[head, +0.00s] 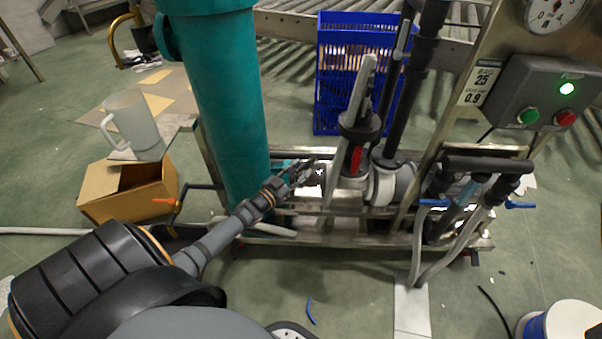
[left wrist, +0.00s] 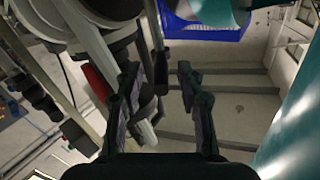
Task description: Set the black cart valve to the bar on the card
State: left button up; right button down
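The card (head: 480,83) is on the panel at the upper right of the head view; its large figures look like 25 and 0.9. Above it is a round dial gauge (head: 552,10), cut by the top edge; its needle is hard to read. A black round valve part (head: 360,126) with a grey lever and a red piece (head: 356,160) below stands mid-cart; I cannot tell for sure that it is the cart valve. My left gripper (head: 308,171) is left of and below it. In the left wrist view the gripper (left wrist: 158,78) is open, with nothing between its fingers. My right gripper is not in view.
A thick teal column (head: 225,110) stands left of my left gripper. A black-handled lance pair (head: 488,165) hangs at the cart's right. A control box (head: 550,95) has a lit green lamp. Blue crates (head: 335,105) stand behind; a cardboard box (head: 125,190) lies left.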

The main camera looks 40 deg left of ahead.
pick_arm(q)
jog(key=shift+w, duration=0.6)
grip_shut()
